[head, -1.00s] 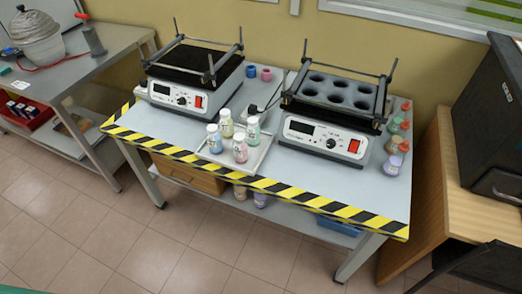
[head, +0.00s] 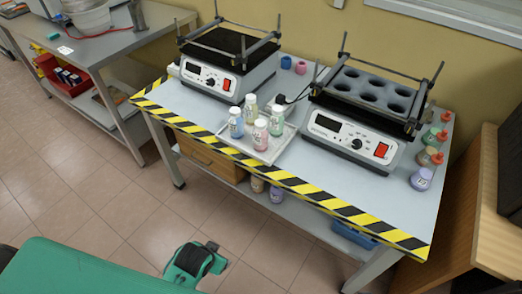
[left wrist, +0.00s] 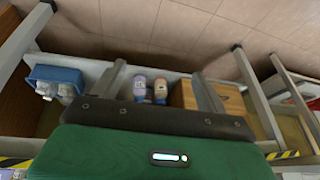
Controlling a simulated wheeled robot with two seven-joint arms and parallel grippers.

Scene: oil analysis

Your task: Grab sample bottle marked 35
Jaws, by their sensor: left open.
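Several sample bottles (head: 261,134) stand upright on a small light tray (head: 232,149) on the striped-edge table. Two bottles stand on the lower shelf, a purple one (head: 277,194) and a cream one (head: 257,184). These two also show between my fingers in the left wrist view, the purple one (left wrist: 140,89) beside the orange-toned one (left wrist: 160,91). I cannot read which is marked 35. My left gripper (head: 194,262) is in front of the table; its fingers (left wrist: 160,88) are apart and empty. My right gripper is out of view.
Two shaker devices (head: 228,70) (head: 352,133) stand on the table (head: 395,190). A wooden drawer box (head: 211,160) and a blue bin (head: 355,234) sit on the lower shelf. Another bench (head: 110,45) is at left, a wooden cabinet (head: 455,215) at right. The floor in front is clear.

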